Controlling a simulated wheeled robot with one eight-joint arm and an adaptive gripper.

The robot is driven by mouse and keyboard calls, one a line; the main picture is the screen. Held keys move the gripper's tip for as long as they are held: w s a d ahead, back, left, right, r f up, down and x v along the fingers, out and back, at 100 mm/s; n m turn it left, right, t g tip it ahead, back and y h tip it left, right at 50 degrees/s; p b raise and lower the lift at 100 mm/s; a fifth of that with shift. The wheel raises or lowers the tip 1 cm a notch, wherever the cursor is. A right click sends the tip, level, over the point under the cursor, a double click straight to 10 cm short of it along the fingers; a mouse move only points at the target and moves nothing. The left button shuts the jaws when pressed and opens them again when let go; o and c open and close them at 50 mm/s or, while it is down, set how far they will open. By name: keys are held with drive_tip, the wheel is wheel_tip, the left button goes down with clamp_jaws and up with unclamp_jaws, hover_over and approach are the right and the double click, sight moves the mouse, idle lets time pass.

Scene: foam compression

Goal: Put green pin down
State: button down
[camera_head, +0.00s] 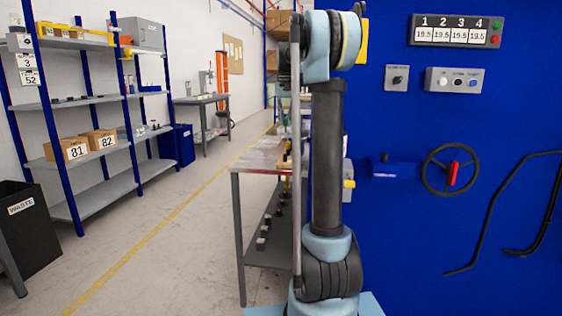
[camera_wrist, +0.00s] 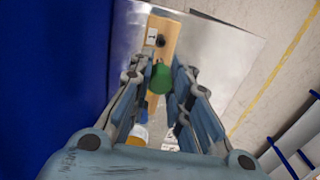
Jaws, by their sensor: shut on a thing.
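The green pin (camera_wrist: 158,78) is between the two fingers of my gripper (camera_wrist: 163,70) in the wrist view. The gripper is shut on it. Beyond the pin, a wooden strip (camera_wrist: 165,28) with a white label marked 1 and a dark round spot (camera_wrist: 160,41) lies on a metal tabletop (camera_wrist: 215,50). I cannot tell whether the pin touches the strip. The pin and gripper cannot be made out in the head view, where my arm stands in front of the workbench.
The workbench (camera_head: 258,158) stands behind my arm, beside a blue panel (camera_head: 420,255) with a handwheel (camera_head: 450,170). A yellow and white item (camera_wrist: 139,134) shows near the gripper's base. Shelves (camera_head: 95,160) and a waste bin (camera_head: 30,230) stand left. The floor between is clear.

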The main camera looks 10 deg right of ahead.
drive_tip(key=shift+w+d+r, duration=0.1)
drive_tip(key=shift+w+r, duration=0.1)
drive_tip(key=shift+r, duration=0.05)
drive_tip(key=shift+w+f, duration=0.1)
drive_tip(key=shift+f, duration=4.7)
drive_tip(key=shift+f, duration=0.55)
drive_tip(key=c, duration=1.5)
unclamp_jaws()
